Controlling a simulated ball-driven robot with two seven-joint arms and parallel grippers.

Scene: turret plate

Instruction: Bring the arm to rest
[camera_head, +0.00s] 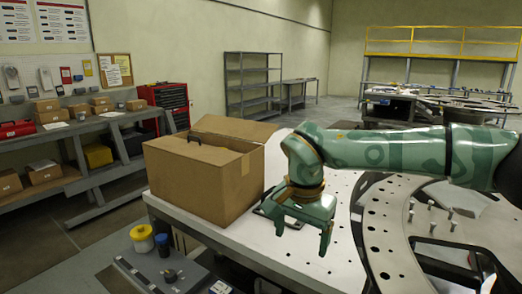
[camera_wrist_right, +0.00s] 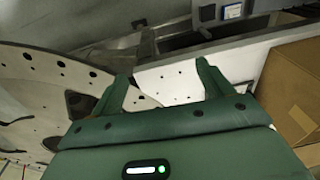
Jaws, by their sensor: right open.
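My right arm comes in from the right in the head view, over the turret plate (camera_head: 395,262). My right gripper (camera_head: 304,240) points down above the white table top (camera_head: 262,250), just right of the cardboard box. It is open, and nothing shows between its fingers. In the right wrist view the two fingers of the gripper (camera_wrist_right: 160,85) stand apart over the white surface (camera_wrist_right: 165,82). The plate's curved, perforated edge (camera_wrist_right: 50,70) lies to the left there. My left gripper is in neither view.
A cardboard box (camera_head: 195,185) with a raised flap stands close beside the gripper; it also shows in the wrist view (camera_wrist_right: 292,85). Several pins (camera_head: 432,226) stand on the plate. A yellow-lidded jar (camera_head: 142,238) sits at the lower left. Shelves (camera_head: 250,85) are far back.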

